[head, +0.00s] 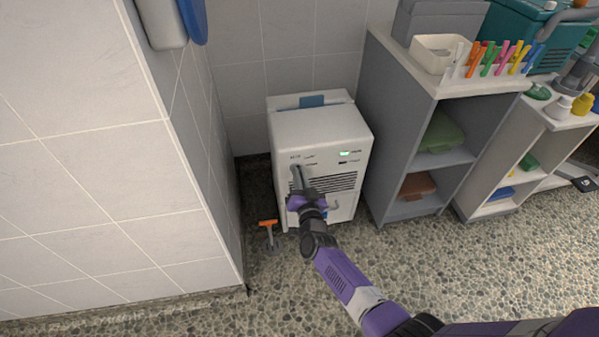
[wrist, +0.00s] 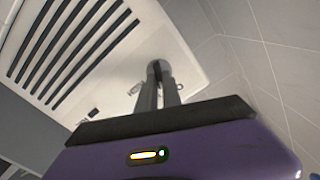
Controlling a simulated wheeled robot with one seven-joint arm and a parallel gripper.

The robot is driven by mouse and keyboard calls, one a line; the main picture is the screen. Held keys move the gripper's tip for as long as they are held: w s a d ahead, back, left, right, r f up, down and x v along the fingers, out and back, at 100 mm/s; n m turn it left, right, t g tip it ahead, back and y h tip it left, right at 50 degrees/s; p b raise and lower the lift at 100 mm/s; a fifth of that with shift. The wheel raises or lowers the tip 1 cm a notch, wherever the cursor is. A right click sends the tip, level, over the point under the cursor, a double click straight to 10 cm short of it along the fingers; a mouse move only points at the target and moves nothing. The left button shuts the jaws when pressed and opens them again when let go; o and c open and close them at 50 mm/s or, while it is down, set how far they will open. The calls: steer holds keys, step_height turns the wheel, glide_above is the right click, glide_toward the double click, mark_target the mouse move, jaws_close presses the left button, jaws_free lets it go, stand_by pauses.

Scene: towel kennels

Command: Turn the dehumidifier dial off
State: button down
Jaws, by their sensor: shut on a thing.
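The dehumidifier (head: 318,130) is a white box on the floor in the corner, with a dark slatted grille and a lit green display (head: 350,153) on its front. My gripper (head: 295,170) reaches its upper left front, where the dial is. In the wrist view my gripper (wrist: 158,75) has its two fingers close together on the dark dial (wrist: 154,66) at the white panel. The fingers hide most of the dial, so its setting cannot be read. Small marks show on the panel beside it.
A tiled wall (head: 110,160) stands close on the left. A grey shelf unit (head: 400,120) with a white bin (head: 438,52) and colourful clips stands right of the dehumidifier. A small orange-handled tool (head: 268,224) is on the floor at the front left. The pebbled floor (head: 480,265) at right is clear.

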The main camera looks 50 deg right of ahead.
steer(key=n+p, duration=0.2)
steer(key=n, duration=0.3)
steer(key=shift+a, duration=0.15)
stand_by(0.4)
steer(key=c, duration=1.5)
jaws_free()
steer(key=shift+p+v, duration=1.6)
steer(key=shift+v, duration=2.3)
steer(key=shift+w, duration=0.1)
